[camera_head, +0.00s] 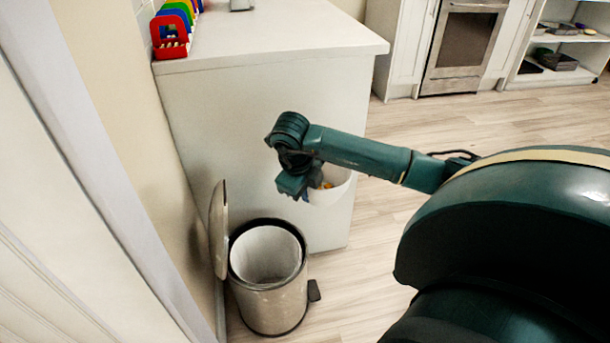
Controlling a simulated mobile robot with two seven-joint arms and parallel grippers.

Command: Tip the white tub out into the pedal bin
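The white tub (334,189) is in the air in front of the counter's white side panel, above and right of the pedal bin. Something orange-yellow shows inside it. My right gripper (300,184) is at the tub's left side and appears to be shut on its rim; my own wrist hides the fingertips and part of the tub. The tub looks roughly upright. The pedal bin (270,305) stands on the floor with its lid (218,230) raised on the left, near the wall. Its pale inside shows and looks empty. My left gripper is out of view.
A white counter (270,35) stands behind the bin, with red, green, blue and yellow holders (172,32) on it. A wall closes the left side. An oven (465,45) and shelves (565,50) are at the back right. The wooden floor between is clear.

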